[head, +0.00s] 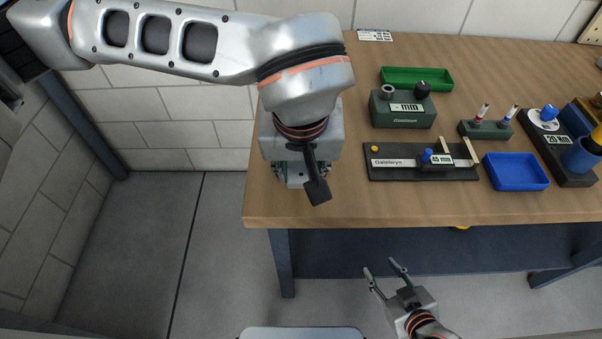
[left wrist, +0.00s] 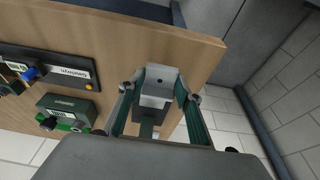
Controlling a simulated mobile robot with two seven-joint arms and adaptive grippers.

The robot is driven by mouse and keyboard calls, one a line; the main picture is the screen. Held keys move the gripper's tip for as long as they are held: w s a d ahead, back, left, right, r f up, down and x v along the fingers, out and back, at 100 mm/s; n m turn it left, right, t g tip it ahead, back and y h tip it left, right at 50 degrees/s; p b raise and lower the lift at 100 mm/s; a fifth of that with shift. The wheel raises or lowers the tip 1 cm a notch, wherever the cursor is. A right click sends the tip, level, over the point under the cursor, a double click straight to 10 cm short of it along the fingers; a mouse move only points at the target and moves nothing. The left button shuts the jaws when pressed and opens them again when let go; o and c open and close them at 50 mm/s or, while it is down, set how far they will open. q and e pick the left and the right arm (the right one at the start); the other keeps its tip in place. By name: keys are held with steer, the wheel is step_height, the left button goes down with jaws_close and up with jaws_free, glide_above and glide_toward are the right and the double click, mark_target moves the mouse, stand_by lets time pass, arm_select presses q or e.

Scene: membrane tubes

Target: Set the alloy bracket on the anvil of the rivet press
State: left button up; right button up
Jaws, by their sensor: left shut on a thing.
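My left gripper (head: 300,182) is over the left end of the wooden table. In the left wrist view, its fingers (left wrist: 158,92) are closed on both sides of a light grey metal piece with a small dark hole, which looks like the alloy bracket (left wrist: 160,73). In the head view the piece is mostly hidden by the gripper. A black lever-like part (head: 317,189) shows in front of the gripper; I cannot tell whether it belongs to the rivet press. No press or anvil is clearly recognisable. My right gripper (head: 386,272) is open and empty, in front of the table.
Right of the left gripper stand a black fixture (head: 400,175) with a blue knob, a dark green box (head: 404,116), a green tray (head: 417,69), a blue tray (head: 517,186) and a small holder (head: 485,130) with two tubes. The table's left front corner is bare.

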arm_select(q)
steer(key=shift+w+f, duration=0.25)
steer(key=shift+w, duration=0.25)
steer(key=shift+w+f, duration=0.2)
steer(key=shift+w, duration=0.25)
steer(key=shift+w+b, duration=0.35)
steer(key=shift+w, duration=0.85)
steer(key=shift+w+f, duration=0.1)
steer(key=shift+w, duration=2.2)
